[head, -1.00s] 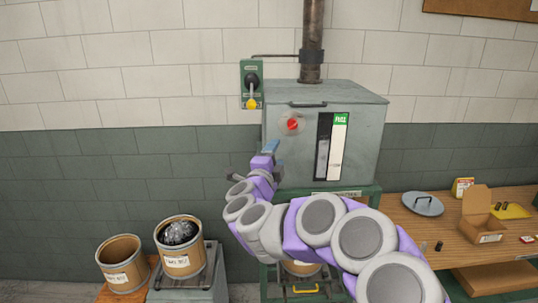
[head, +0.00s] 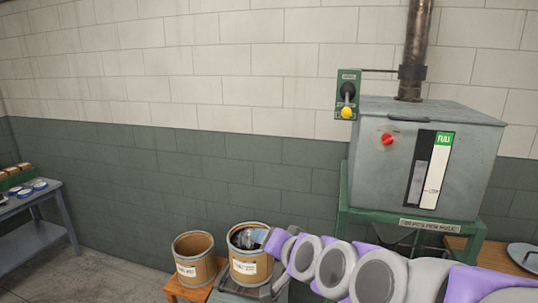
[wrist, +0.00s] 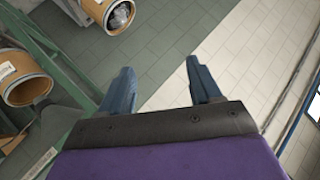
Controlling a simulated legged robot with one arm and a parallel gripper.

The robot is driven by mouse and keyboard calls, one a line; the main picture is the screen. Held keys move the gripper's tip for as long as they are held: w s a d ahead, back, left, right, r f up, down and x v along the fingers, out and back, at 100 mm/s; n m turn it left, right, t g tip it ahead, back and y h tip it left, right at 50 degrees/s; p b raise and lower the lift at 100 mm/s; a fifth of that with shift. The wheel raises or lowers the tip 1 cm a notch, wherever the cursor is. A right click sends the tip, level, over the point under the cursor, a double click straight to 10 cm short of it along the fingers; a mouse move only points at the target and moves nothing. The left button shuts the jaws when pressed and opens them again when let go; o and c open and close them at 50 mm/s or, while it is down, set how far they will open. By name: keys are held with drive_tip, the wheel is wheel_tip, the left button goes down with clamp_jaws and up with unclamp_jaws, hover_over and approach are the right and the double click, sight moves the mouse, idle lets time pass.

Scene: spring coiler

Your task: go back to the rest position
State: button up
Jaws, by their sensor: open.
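My gripper (head: 275,240) is at the lower middle of the head view, in front of the right edge of a brown drum (head: 250,268). In the wrist view its two blue fingers (wrist: 160,80) stand wide apart with nothing between them. My purple and grey arm stretches from the lower right corner and hides part of the stand and bench there. The drum has a white label and dark, shiny contents. I cannot tell from the head view how far the gripper is from it.
A second drum (head: 195,259) stands at the left on a wooden stand (head: 178,286). A grey machine (head: 385,165) with a red knob (head: 387,138) sits on a green frame (head: 343,205). A switch box (head: 347,97) hangs beside it. A blue-grey table (head: 45,212) is far left; floor before it is clear.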

drive_tip(key=s+d+f+n+g+h+b, duration=0.1)
drive_tip(key=s+d+f+n+g+b, duration=0.2)
drive_tip(key=s+f, duration=0.5)
drive_tip(key=s+d+f+g+h, duration=0.2)
drive_tip(key=s+f+g, duration=0.3)
drive_tip(key=s, duration=0.4)
drive_tip(key=s+d+f+g+h+b, duration=0.1)
drive_tip(key=s+d+f+g, duration=0.1)
drive_tip(key=s, duration=0.7)
drive_tip(key=s+d+f+g+h+b, duration=0.1)
drive_tip(key=s+d+f+g, duration=0.2)
drive_tip(key=s+d+f, duration=0.2)
drive_tip(key=s+d, duration=0.1)
drive_tip(key=s, duration=0.2)
drive_tip(key=shift+s+d+n+h, duration=0.2)
drive_tip(key=shift+s+n+h, duration=0.1)
drive_tip(key=shift+s+h, duration=0.1)
drive_tip(key=shift+f, duration=0.1)
drive_tip(key=shift+c, duration=0.4)
